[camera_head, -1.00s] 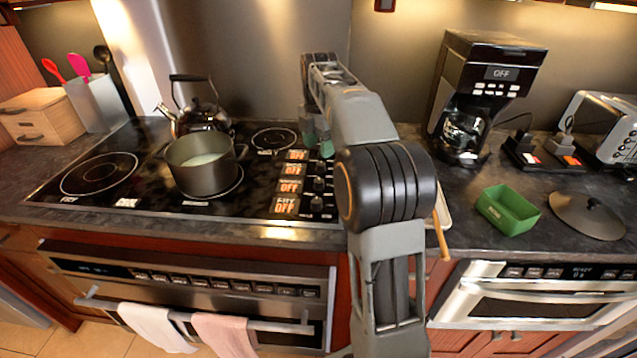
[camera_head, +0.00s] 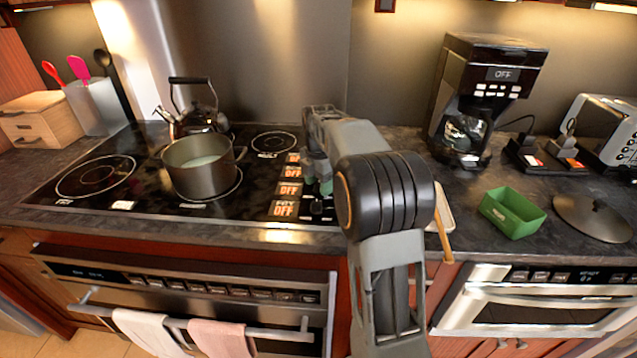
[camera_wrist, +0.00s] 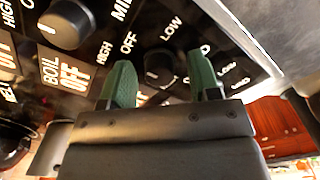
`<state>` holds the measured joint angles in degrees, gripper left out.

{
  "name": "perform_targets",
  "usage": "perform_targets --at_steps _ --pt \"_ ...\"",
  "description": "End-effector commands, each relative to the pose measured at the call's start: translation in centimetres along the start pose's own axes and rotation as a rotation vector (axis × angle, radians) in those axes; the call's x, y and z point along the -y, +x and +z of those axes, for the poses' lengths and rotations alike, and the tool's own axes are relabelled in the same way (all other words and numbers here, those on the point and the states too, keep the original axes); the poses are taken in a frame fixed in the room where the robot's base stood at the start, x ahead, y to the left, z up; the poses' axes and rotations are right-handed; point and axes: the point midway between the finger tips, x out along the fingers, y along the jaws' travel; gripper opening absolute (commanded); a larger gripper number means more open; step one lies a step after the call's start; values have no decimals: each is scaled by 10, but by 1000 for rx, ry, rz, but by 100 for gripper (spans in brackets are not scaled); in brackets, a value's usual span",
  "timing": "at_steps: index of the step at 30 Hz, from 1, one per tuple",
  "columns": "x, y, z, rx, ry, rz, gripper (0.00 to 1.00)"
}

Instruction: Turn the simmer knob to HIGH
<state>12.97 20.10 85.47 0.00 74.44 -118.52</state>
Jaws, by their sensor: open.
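The control strip on the right of the black cooktop has a column of dark knobs beside orange OFF labels. In the wrist view, one dark knob (camera_wrist: 158,66) sits between my gripper's two green fingertips, with HIGH, OFF and LOW printed around it. Its name label is mostly hidden by my gripper (camera_wrist: 162,82), so I cannot tell if it is the simmer knob. The fingers are apart; contact with the knob is unclear. Another knob (camera_wrist: 66,24) stands at upper left, near a BOIL OFF label (camera_wrist: 66,70). In the head view my gripper (camera_head: 318,180) is low over the strip.
A pot (camera_head: 200,172) and a kettle (camera_head: 203,115) stand on the cooktop left of my arm. A coffee maker (camera_head: 488,85), a green box (camera_head: 512,212) and a dark lid (camera_head: 590,217) are on the right counter. A wooden-handled item (camera_head: 443,235) lies close beside my arm.

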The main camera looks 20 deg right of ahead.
Motion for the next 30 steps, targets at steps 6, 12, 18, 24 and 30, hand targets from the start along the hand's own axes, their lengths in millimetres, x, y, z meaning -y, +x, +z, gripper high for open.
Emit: perform_targets --at_steps 6,12,18,24,30 --pt "0 0 0 0 0 0 49" --pt "0 0 0 0 0 0 30" --pt "0 0 0 0 0 0 10" --pt "0 -1 0 0 9 0 7" --pt "0 -2 0 0 81 0 7"
